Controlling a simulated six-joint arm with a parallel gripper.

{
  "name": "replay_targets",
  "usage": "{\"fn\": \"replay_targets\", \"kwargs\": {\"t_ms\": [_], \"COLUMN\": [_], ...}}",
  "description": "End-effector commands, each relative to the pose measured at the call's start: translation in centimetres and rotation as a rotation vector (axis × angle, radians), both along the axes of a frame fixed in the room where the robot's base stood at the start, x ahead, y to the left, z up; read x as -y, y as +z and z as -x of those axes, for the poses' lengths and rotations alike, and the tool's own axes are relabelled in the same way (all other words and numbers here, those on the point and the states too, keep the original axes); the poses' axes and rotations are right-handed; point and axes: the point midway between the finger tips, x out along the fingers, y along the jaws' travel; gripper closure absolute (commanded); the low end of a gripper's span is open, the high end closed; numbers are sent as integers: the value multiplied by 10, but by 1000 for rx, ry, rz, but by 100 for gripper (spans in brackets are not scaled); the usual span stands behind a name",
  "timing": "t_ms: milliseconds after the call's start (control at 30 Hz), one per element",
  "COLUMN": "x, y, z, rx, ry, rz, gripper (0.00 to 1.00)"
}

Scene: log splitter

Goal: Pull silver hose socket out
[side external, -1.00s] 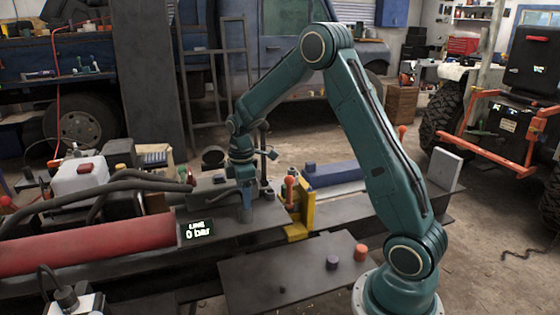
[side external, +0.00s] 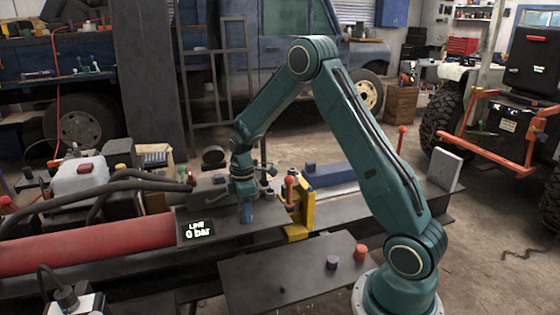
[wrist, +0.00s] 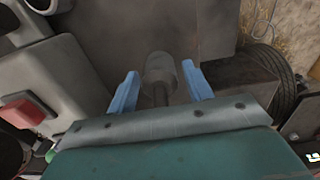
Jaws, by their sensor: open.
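In the wrist view a grey cylindrical fitting (wrist: 160,72), which looks like the silver hose socket, lies between the two blue fingers of my gripper (wrist: 160,80). The fingers are apart, with a visible gap on each side of it. A thin dark rod or stem shows below the fitting. In the side view my gripper (side external: 246,211) points down just above the dark top plate beside the pressure display (side external: 199,230). The fitting cannot be made out there.
Black hoses (side external: 130,184) and a red cylinder (side external: 85,243) lie to the left. A yellow wedge (side external: 307,212) and an orange lever (side external: 290,190) stand close on the right.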

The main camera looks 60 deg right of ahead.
Motion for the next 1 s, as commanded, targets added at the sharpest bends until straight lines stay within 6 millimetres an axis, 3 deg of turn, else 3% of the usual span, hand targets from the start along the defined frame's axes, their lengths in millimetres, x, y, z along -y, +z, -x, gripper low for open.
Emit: {"fn": "replay_targets", "kwargs": {"t_ms": [67, 333, 767, 1000], "x": [0, 0, 0, 0], "y": [0, 0, 6, 30], "z": [0, 0, 0, -1], "rx": [0, 0, 1, 4], "ry": [0, 0, 0, 0], "rz": [0, 0, 0, 1], "gripper": [49, 98, 98, 98]}}
